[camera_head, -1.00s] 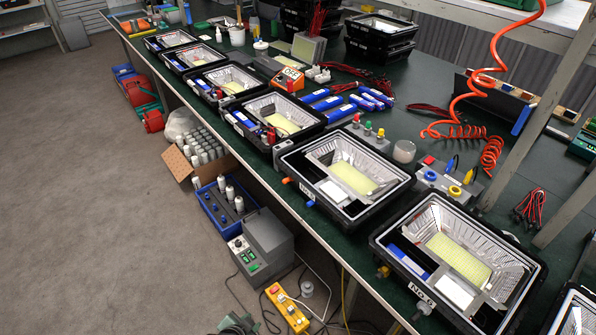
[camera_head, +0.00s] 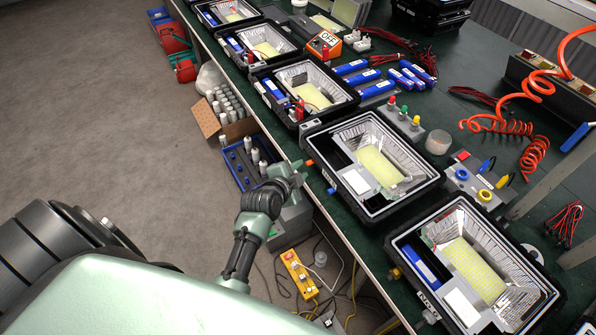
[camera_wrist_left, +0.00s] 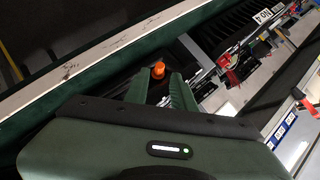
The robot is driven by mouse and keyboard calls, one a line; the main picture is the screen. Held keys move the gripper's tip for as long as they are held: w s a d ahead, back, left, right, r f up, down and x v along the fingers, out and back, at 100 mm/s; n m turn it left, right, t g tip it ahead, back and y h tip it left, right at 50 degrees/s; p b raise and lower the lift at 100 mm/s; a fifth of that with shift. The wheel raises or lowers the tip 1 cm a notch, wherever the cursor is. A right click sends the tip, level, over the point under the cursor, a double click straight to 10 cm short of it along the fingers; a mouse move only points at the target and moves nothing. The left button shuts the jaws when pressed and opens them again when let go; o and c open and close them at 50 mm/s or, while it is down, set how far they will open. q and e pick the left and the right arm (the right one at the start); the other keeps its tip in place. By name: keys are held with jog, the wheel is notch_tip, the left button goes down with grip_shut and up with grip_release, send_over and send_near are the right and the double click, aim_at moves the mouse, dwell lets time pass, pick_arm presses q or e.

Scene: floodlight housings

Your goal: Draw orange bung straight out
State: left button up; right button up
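The orange bung (camera_head: 309,162) sticks out of the front side of a black floodlight housing (camera_head: 425,190) at the bench edge. My left gripper (camera_head: 299,171) is just in front of it, over the bench's edge. In the left wrist view the orange bung (camera_wrist_left: 158,70) shows between the tips of the two green fingers (camera_wrist_left: 159,80). The fingers are open, with a visible gap beside the bung. Whether either finger touches it I cannot tell. My right gripper is not in view.
A blue bung (camera_head: 331,190) sits beside the orange one on the same housing. More open housings stand in a row along the green bench, including a nearer one (camera_head: 395,243). A grey machine (camera_head: 290,225) and a yellow control box (camera_head: 298,273) are below the bench edge.

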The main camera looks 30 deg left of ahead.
aim_at(307, 164)
pick_arm(q)
jog(key=x, duration=0.5)
grip_shut()
jog(key=shift+s, duration=0.1)
jog(key=shift+s+a, duration=0.15)
jog(key=shift+s+a+p, duration=0.4)
jog(key=shift+s+a, duration=0.1)
jog(key=shift+s, duration=0.35)
jog(key=shift+s+a+p, duration=0.35)
jog(key=shift+s+a, duration=0.1)
jog(key=shift+s, duration=0.35)
jog(key=shift+s, duration=0.1)
